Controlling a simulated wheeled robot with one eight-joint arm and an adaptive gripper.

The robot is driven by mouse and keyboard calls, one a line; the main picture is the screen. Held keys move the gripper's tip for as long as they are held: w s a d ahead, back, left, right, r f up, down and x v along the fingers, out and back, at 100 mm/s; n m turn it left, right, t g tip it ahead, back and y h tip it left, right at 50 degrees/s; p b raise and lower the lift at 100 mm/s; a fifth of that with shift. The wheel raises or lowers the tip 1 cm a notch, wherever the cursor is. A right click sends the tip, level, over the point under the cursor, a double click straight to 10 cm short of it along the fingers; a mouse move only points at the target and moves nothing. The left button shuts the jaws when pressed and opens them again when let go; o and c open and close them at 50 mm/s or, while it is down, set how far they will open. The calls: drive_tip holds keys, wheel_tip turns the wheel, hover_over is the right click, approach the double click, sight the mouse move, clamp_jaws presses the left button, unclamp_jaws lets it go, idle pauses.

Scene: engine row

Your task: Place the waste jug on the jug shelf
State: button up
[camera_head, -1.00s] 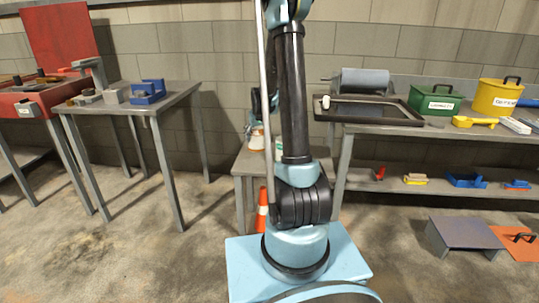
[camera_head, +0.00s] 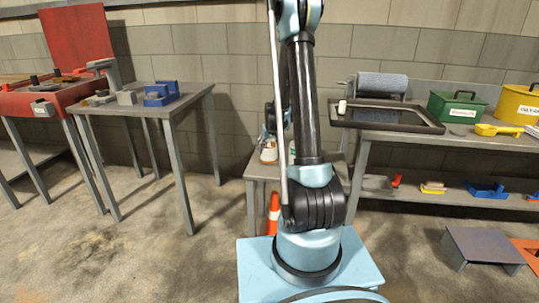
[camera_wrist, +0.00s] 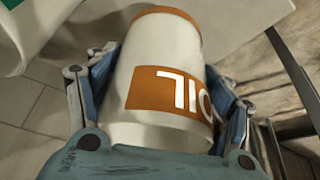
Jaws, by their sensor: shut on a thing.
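In the wrist view my gripper (camera_wrist: 165,130) is shut on a white container (camera_wrist: 160,55) with an orange band and an orange label reading OIL. Its fingers press on both sides. I see no word "waste" on it. A second white container with a green patch (camera_wrist: 12,8) is cut off at the upper left. In the head view the held container (camera_head: 268,154) shows small at the small grey table (camera_head: 256,171), partly hidden by my arm. I cannot tell whether it touches the table. No shelf is marked as the jug shelf.
An orange cone (camera_head: 273,212) stands beside the small table. The right bench (camera_head: 375,137) carries a black tray (camera_head: 388,117), a green box (camera_head: 455,107) and a yellow bin (camera_head: 520,104); its lower shelf (camera_head: 400,196) holds small parts. A grey table (camera_head: 185,104) stands left. Floor between is clear.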

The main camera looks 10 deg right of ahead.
drive_tip(key=shift+f, duration=1.3)
drive_tip(key=o, duration=1.3)
drive_tip(key=shift+f, duration=0.1)
drive_tip(key=shift+o, duration=0.2)
